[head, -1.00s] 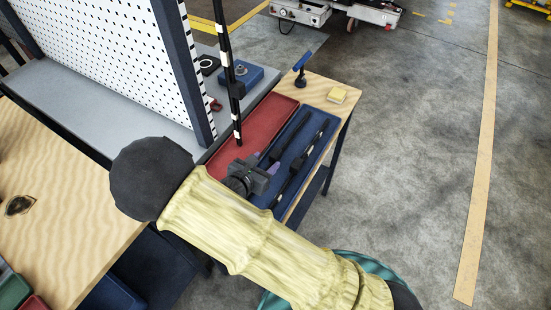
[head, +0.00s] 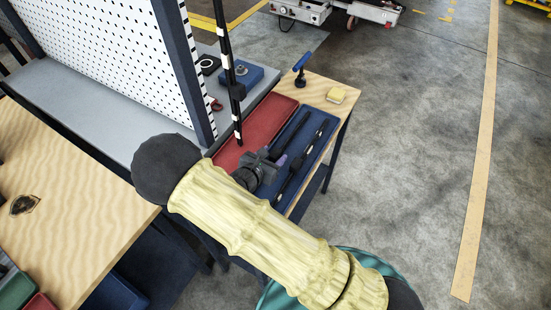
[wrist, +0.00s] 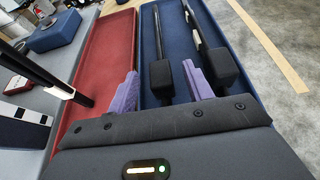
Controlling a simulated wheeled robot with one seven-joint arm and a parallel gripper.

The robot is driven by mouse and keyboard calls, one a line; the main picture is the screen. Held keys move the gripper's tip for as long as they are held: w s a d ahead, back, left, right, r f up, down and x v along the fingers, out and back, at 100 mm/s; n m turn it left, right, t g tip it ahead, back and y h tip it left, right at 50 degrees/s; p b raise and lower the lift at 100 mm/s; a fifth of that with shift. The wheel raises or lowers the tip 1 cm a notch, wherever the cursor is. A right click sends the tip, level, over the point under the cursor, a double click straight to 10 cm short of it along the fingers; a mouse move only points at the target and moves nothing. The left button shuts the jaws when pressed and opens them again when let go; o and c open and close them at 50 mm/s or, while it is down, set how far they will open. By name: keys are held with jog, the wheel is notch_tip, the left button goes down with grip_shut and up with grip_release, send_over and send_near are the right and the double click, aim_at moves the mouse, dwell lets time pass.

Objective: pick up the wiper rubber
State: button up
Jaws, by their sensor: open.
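Two long, dark, thin items lie side by side in the blue tray (head: 329,137), each with a thicker black block. The left one (head: 291,133) is plain black; its block (wrist: 161,75) shows between my finger tips in the wrist view. The right one (head: 304,158) has small pale marks, and its block (wrist: 220,70) lies to the right of my right finger. I cannot tell for sure which is the wiper rubber. My gripper (wrist: 160,68) is open, with purple fingers apart and nothing visibly held. In the head view my gripper (head: 272,158) is over the near part of the trays, partly hidden by my arm.
A red tray (head: 262,120) lies left of the blue one. A black pole with white bands (head: 229,62) stands close on the left. A white pegboard (head: 110,50) rises at the left.

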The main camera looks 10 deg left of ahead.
aim_at(272, 157)
grip_shut()
jog(key=shift+r, duration=0.15)
notch_tip(272, 157, up, 10)
jog(key=b, duration=0.1)
dwell(0.6)
dwell(0.4)
